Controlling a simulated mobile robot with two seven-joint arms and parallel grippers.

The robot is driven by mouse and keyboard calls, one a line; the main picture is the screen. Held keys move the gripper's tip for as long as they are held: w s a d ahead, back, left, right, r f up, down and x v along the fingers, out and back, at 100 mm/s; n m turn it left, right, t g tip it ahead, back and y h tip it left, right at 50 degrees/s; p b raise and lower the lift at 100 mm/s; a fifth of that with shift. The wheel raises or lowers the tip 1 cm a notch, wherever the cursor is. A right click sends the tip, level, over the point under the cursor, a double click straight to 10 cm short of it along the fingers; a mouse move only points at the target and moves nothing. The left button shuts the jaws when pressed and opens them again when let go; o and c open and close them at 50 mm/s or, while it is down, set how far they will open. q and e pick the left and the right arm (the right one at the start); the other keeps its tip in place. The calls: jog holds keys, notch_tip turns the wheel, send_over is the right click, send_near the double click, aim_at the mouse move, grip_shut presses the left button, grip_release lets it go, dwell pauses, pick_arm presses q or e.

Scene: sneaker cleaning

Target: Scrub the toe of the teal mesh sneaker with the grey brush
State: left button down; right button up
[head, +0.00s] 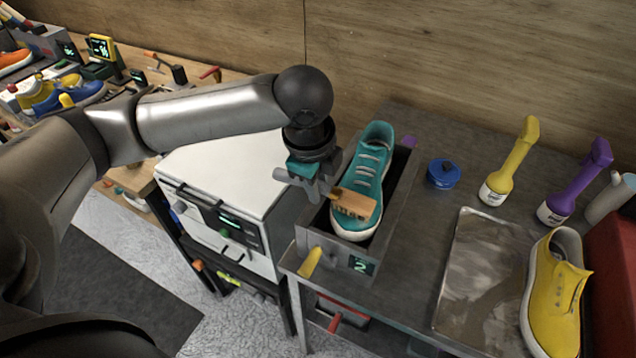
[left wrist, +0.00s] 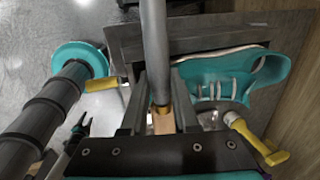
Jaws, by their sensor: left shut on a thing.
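The teal mesh sneaker (head: 368,165) sits in a narrow grey tray with its toe toward the front edge; its teal upper and pale laces also show in the left wrist view (left wrist: 225,72). My left gripper (head: 322,188) is shut on the grey brush, beside the sneaker's left side. The brush has a grey handle (head: 287,174) and a wooden head with bristles (head: 354,203). The head lies over the front of the sneaker, by the toe, and hides part of it. I cannot tell whether the bristles touch the mesh. My right gripper is out of view.
The grey tray (head: 362,265), marked 2, has a yellow lever (head: 310,262) at its front. Right of it are a blue pot (head: 443,173), a yellow bottle (head: 510,165), a purple bottle (head: 575,185), a flat metal tray (head: 485,270) and a yellow sneaker (head: 556,290). A white cabinet (head: 235,170) stands left.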

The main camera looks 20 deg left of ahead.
aim_at(339, 191)
pick_arm(q)
jog(key=shift+f, duration=0.3)
jog(key=shift+w+f, duration=0.2)
jog(key=shift+f, duration=0.4)
jog(key=shift+d, duration=0.15)
jog(key=shift+d+r+p, duration=0.15)
jog(key=shift+d+p, duration=0.25)
jog(key=shift+d, duration=0.25)
jog(key=shift+w+d+p, duration=0.15)
jog(key=shift+d+p, duration=0.55)
jog(key=shift+d, duration=0.5)
jog(key=shift+a+f+p, duration=0.1)
jog(key=shift+f+p, duration=0.1)
jog(key=shift+p, duration=0.4)
jog(key=shift+a+p, duration=1)
jog(key=shift+a, duration=0.95)
